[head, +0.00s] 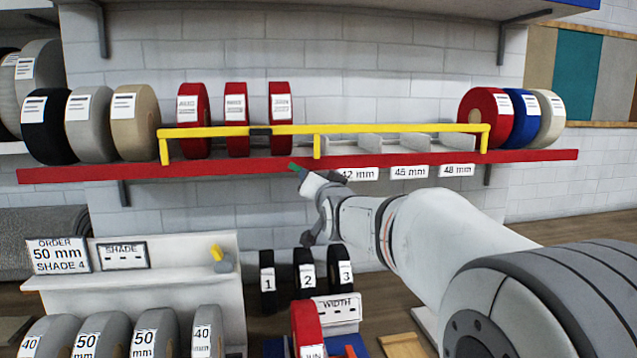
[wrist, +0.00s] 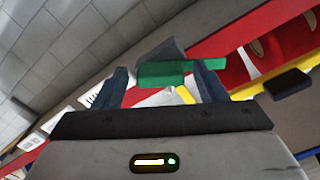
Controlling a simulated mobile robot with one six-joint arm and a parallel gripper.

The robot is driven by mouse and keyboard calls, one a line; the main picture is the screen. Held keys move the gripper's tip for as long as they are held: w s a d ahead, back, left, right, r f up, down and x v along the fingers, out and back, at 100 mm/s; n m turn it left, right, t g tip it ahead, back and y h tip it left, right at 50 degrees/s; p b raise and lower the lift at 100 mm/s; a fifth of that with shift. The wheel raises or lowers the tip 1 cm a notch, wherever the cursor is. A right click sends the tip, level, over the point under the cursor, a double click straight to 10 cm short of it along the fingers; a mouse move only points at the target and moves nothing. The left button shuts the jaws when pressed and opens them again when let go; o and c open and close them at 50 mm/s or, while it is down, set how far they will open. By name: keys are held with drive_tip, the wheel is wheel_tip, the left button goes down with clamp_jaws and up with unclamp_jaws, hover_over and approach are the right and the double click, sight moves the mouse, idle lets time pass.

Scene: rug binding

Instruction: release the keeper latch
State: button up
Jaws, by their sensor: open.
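A green tab (head: 295,167), apparently the latch, shows at the front of the red shelf edge, below the yellow keeper bar (head: 390,128). My gripper (head: 304,176) is right at it, reaching up from the lower right. In the wrist view the green tab (wrist: 165,74) lies across the space between the two dark fingers of my gripper (wrist: 162,76), with a grey block behind it. The fingers are apart, one on each side. Its right end appears beyond the right finger. I cannot tell whether either finger touches it.
The yellow bar runs in front of several red rolls (head: 194,120) on the red-edged shelf (head: 100,172). A black piece (head: 260,131) sits on the bar. Tan, grey and black rolls stand at left. Below are a white order stand (head: 150,262) and numbered black rolls (head: 305,272).

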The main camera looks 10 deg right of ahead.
drive_tip(key=c, duration=1)
drive_tip(key=shift+n+b, duration=0.3)
drive_tip(key=shift+b, duration=0.2)
drive_tip(key=shift+n+b, duration=2.6)
drive_tip(key=o, duration=1)
